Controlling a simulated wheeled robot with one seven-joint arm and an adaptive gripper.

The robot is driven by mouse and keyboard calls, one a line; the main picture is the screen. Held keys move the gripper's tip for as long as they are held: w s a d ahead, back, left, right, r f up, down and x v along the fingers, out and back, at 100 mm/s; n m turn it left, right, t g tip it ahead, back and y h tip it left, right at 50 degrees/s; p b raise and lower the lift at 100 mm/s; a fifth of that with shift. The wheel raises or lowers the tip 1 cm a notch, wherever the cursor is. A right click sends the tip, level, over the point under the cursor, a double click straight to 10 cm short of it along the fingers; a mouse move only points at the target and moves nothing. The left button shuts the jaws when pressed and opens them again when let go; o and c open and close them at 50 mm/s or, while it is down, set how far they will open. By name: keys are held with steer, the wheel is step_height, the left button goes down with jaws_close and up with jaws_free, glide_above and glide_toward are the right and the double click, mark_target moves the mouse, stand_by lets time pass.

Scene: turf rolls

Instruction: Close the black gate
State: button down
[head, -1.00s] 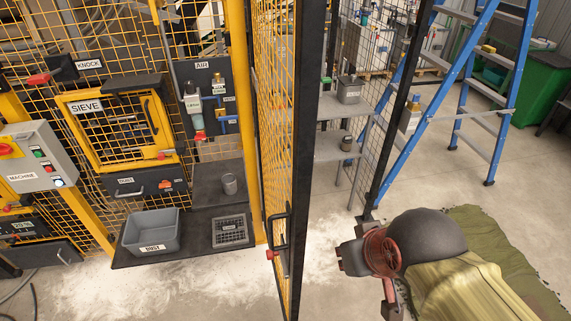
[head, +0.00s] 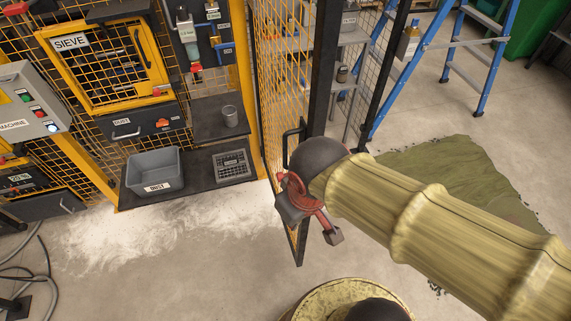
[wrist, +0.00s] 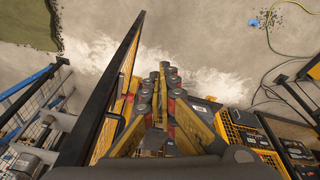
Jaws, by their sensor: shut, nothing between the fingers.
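The black gate (head: 319,85) has a dark frame with yellow mesh and stands open, nearly edge-on in the head view. Its black handle (head: 290,138) is on the left, mesh side. My gripper (head: 308,208) is shut and empty, in front of the gate's lower part, hiding some of its edge. In the wrist view the gate's black frame (wrist: 112,88) runs along the left of my gripper (wrist: 160,75). I cannot tell whether they touch.
A grey dust bin (head: 153,172) sits on a black shelf at the left, below the sieve door (head: 105,65). A blue ladder (head: 465,65) and shelves stand behind the gate. Pale powder (head: 130,235) covers the floor at left. A green turf piece (head: 455,175) lies at right.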

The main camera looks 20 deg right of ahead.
step_height(320, 180, down, 11)
steer(key=s+a+n+g+h+b, duration=0.2)
steer(key=n+h+b, duration=0.1)
steer(key=n+h, duration=0.1)
steer(key=n+t+h+b, duration=0.1)
steer(key=t+h+b, duration=0.2)
steer(key=t+h, duration=0.75)
glide_toward(287, 168)
step_height(287, 168, down, 4)
steer(key=w+a+t+y, duration=0.1)
steer(key=w+a+t, duration=0.1)
steer(key=a, duration=0.1)
steer(key=shift+g, duration=0.25)
steer(key=b+x, duration=0.1)
steer(key=x, duration=0.3)
steer(key=s+d+b+x, duration=0.1)
steer(key=x, duration=0.3)
steer(key=b+x, duration=0.1)
steer(key=x, duration=0.3)
steer(key=shift+s+d, duration=0.3)
steer(key=shift+d, duration=0.65)
